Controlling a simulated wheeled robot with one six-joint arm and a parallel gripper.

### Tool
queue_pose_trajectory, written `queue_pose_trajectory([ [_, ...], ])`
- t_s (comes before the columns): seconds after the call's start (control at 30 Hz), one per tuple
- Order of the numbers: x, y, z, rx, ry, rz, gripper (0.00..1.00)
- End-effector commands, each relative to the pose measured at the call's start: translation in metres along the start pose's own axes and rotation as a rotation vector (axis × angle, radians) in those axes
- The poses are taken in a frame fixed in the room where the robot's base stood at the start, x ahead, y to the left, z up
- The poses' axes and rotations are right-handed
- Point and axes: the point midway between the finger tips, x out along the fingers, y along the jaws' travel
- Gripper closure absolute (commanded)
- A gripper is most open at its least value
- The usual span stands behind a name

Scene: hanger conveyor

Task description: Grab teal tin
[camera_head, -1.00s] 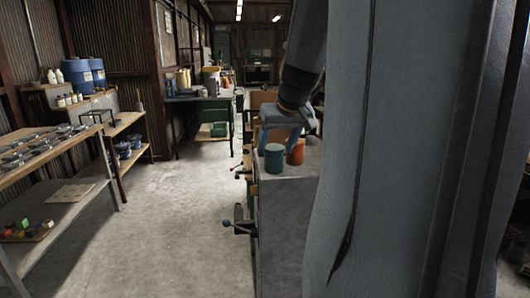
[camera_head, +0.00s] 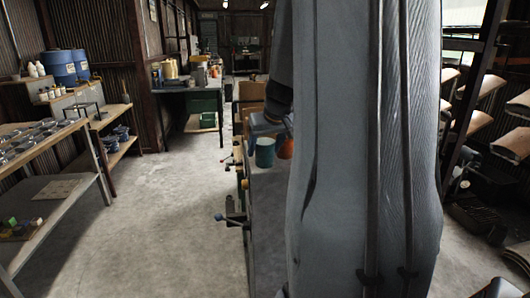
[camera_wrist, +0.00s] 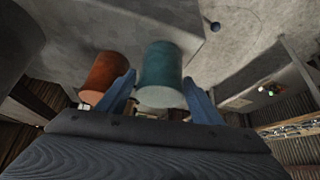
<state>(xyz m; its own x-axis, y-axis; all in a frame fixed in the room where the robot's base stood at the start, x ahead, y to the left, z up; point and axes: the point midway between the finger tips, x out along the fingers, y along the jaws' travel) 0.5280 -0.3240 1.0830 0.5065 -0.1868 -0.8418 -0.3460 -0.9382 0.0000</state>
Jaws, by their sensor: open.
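The teal tin (camera_head: 265,152) stands upright on the grey surface of a cabinet-like bench (camera_head: 268,215). An orange tin (camera_head: 286,149) stands close to its right in the head view, partly hidden by my arm. My gripper (camera_head: 266,130) is at the teal tin, just behind or above it in this view. In the wrist view, the teal tin (camera_wrist: 160,72) lies between the two blue fingers of my open gripper (camera_wrist: 163,98). The orange tin (camera_wrist: 106,76) is just outside the left finger there. I cannot tell whether the fingers touch either tin.
A clamp-like handle (camera_head: 230,218) sticks out from the bench's left side. A shelf unit (camera_head: 45,190) stands at left, with blue drums (camera_head: 62,66) behind it. A rack (camera_head: 480,105) stands at right. The concrete floor (camera_head: 165,215) between is clear.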

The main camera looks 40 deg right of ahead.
Motion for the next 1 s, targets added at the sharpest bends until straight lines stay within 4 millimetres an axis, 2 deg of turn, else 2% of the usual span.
queue_pose_trajectory([
  [0.17, 0.000, 0.000, 0.000, 0.000, 0.001, 0.000, 0.40],
  [0.4, 0.000, 0.000, 0.000, 0.000, 0.000, 0.000, 0.80],
  [0.77, -0.005, 0.000, -0.004, -0.001, 0.003, 0.001, 0.80],
  [1.0, -0.030, 0.001, -0.021, -0.001, 0.007, 0.002, 0.80],
])
